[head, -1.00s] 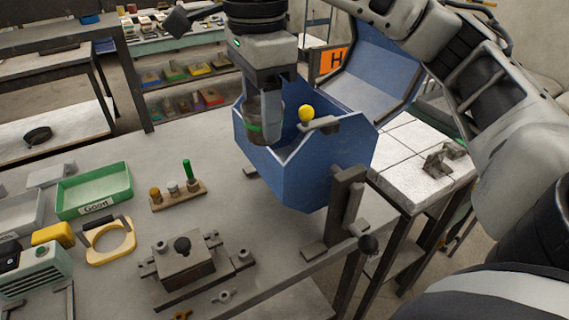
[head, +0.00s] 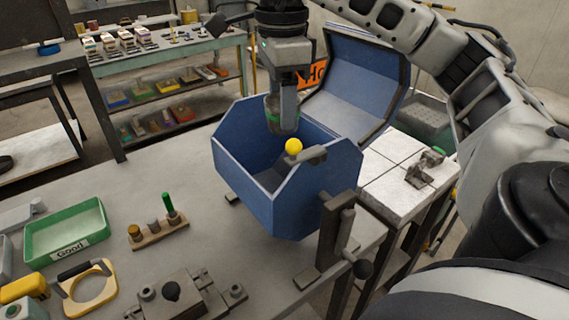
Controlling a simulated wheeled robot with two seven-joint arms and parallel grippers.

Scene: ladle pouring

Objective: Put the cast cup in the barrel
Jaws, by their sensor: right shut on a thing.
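The blue faceted barrel (head: 290,200) stands on the workbench with its top open and its lid (head: 345,95) tilted back behind it. My right gripper (head: 283,115) points down over the barrel's opening, its fingertips near the level of the far rim. It is shut on the cast cup (head: 273,112), a small grey-brown thing with a trace of green, mostly hidden by the finger. My left gripper is not in view.
A yellow knob (head: 293,146) on a grey handle sits at the barrel's near rim. A green "Good" tray (head: 65,232), a peg stand (head: 157,236) and a metal fixture (head: 175,298) occupy the bench at left. A white tiled table (head: 405,165) stands right.

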